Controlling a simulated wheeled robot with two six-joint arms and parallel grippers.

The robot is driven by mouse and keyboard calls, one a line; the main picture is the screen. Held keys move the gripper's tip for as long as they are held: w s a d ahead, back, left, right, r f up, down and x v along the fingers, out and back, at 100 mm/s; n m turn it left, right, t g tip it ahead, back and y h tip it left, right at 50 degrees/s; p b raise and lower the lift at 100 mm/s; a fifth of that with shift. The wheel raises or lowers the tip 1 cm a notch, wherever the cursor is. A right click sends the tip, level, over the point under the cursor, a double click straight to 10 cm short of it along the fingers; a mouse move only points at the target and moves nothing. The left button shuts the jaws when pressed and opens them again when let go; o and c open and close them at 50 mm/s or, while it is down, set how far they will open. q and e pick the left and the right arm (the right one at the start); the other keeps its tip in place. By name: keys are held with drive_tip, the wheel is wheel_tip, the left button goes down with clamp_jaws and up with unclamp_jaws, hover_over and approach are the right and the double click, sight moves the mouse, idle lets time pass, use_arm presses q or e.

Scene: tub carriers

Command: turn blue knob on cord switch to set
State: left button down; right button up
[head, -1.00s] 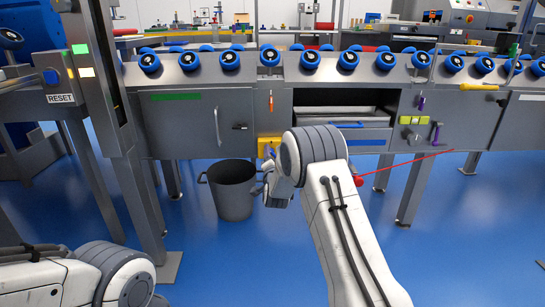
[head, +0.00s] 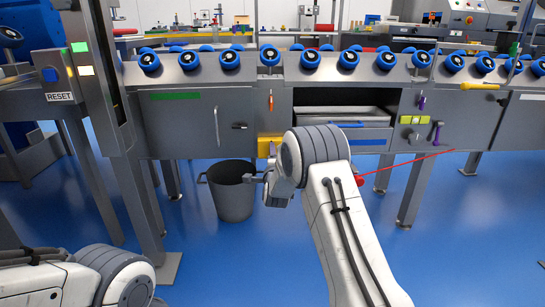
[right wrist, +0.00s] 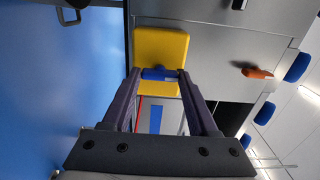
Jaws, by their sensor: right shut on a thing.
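The cord switch is a yellow box (head: 267,146) on the front of the grey machine, left of my right forearm in the head view. In the right wrist view the yellow box (right wrist: 172,42) shows face on, with a blue knob (right wrist: 154,73) on it. My right gripper (right wrist: 157,74) has its two dark fingertips on either side of the knob and is shut on it. In the head view the knob is hidden behind my right wrist. My left arm shows at the lower left, but its gripper is out of the picture.
A red cord (head: 410,161) runs to the right from behind my right forearm. A grey bucket (head: 232,195) stands on the blue floor below the box. An orange handle (head: 270,103) sits just above the box. A RESET post (head: 95,90) stands at the left.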

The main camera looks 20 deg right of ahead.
idle(0.4)
drive_tip(key=o, duration=1.4)
drive_tip(key=shift+c, duration=0.2)
drive_tip(key=shift+s, duration=0.1)
drive_tip(key=p+v, duration=0.4)
drive_tip(key=v, duration=0.6)
drive_tip(key=shift+s+p, duration=0.1)
drive_tip(key=shift+p, duration=0.2)
